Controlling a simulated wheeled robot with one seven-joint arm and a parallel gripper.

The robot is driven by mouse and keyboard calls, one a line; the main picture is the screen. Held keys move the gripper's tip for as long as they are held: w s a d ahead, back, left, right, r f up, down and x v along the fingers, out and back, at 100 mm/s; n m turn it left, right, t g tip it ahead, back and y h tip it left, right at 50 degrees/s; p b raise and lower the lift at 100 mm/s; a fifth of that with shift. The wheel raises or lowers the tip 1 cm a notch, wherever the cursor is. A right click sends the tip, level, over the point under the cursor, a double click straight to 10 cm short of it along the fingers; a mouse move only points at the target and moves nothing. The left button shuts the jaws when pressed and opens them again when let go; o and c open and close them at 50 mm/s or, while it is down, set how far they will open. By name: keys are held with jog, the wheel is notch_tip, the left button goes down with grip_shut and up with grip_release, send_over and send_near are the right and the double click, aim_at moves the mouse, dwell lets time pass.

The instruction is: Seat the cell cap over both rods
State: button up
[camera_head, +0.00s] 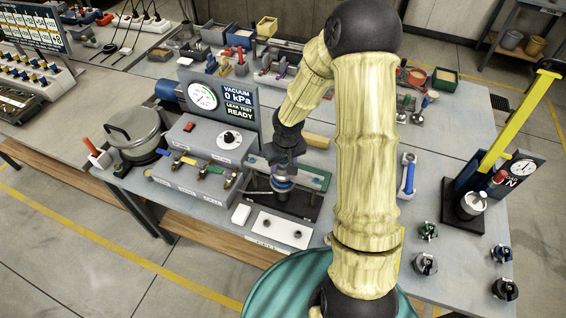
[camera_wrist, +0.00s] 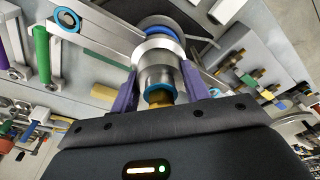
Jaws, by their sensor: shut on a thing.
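My gripper (camera_wrist: 160,78) shows two purple fingers in the wrist view, closed on the silver knob in the middle of a pale metal crossbar, which I take as the cell cap (camera_wrist: 108,40). Blue-ringed holes show near both ends of the bar. A dark round part lies beyond the knob. In the head view my gripper (camera_head: 284,164) points down over a black-based stand (camera_head: 290,207) with a green bar behind. A grey cylinder with a blue band (camera_head: 283,181) shows beneath it. I cannot make out the rods clearly, nor whether the cap is around them.
A white plate (camera_head: 279,230) with two dark spots lies in front of the stand. A grey valve box (camera_head: 190,181) and vacuum gauge panel (camera_head: 222,101) stand left. A blue-handled tool (camera_head: 408,176) and yellow lever press (camera_head: 500,150) are right. Racks of small tools line the back.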

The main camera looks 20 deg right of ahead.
aim_at(287, 178)
jog(key=shift+f+b, duration=0.95)
jog(key=shift+f, duration=0.15)
jog(key=o, duration=1.4)
jog(key=shift+c, duration=0.2)
notch_tip(287, 178, up, 17)
jog(key=s, duration=0.2)
jog(key=shift+s+d+p, duration=0.2)
jog(key=shift+s+p, duration=0.1)
jog(key=shift+p, duration=0.15)
jog(key=s+f+m+b, duration=0.1)
jog(key=s+f, duration=0.2)
jog(key=s, duration=0.9)
jog(key=shift+m+t, duration=0.4)
